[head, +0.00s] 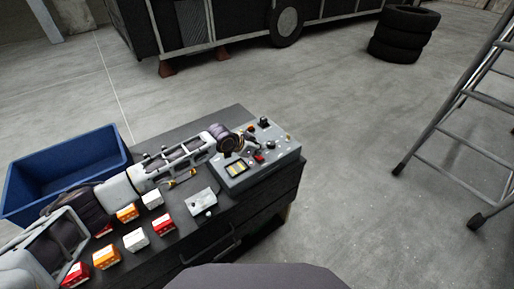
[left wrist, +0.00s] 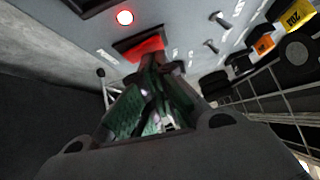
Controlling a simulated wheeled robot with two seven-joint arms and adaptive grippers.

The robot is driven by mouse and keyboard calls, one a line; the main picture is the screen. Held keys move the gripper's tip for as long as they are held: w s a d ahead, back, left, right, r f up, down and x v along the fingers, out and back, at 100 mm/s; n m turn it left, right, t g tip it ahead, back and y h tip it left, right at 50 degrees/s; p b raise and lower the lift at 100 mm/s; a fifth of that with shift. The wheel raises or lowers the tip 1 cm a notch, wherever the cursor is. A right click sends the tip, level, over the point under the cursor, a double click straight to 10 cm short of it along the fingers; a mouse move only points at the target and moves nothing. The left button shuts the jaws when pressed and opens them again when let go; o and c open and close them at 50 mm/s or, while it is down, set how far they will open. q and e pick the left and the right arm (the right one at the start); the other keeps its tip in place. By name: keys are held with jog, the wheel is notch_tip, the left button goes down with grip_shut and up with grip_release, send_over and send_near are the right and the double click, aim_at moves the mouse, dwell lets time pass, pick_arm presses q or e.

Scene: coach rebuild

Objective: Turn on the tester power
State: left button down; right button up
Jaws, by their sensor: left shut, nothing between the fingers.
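The tester is a grey box (head: 283,160) with a sloped panel at the right end of the dark bench, carrying a yellow display (head: 237,169), knobs and small switches. My left gripper (head: 250,149) is over its panel, fingers together and empty. In the left wrist view the shut fingertips (left wrist: 165,66) are at a red rocker switch (left wrist: 141,47) and partly cover it; I cannot tell whether they touch it. A round lamp (left wrist: 125,17) beside the switch looks bright, with a red rim. My right gripper is not in view.
A blue bin (head: 27,196) stands at the bench's left. Several red, orange and white blocks (head: 134,240) and a small light-grey box (head: 201,201) lie on the bench (head: 210,229). Stacked tyres (head: 403,34), a ladder (head: 454,140) and a dark vehicle (head: 240,15) stand beyond open floor.

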pick_arm(q)
jog(key=shift+s+d+r, duration=0.1)
jog(key=shift+r, duration=0.15)
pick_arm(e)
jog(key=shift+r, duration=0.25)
pick_arm(q)
jog(key=shift+r+p, duration=1.05)
jog(key=shift+p, duration=0.1)
jog(key=shift+w+r+p, duration=0.2)
jog(key=shift+r+p, duration=0.25)
jog(key=shift+r, duration=0.25)
jog(key=shift+a+r, duration=0.25)
jog(key=shift+a, duration=0.05)
jog(key=w+a+b+v, duration=0.1)
jog(key=b+v, duration=0.1)
jog(key=v, duration=0.7)
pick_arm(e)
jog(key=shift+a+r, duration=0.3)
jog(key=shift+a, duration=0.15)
pick_arm(q)
jog(key=shift+s+a+r, duration=0.1)
jog(key=shift+a+r, duration=0.05)
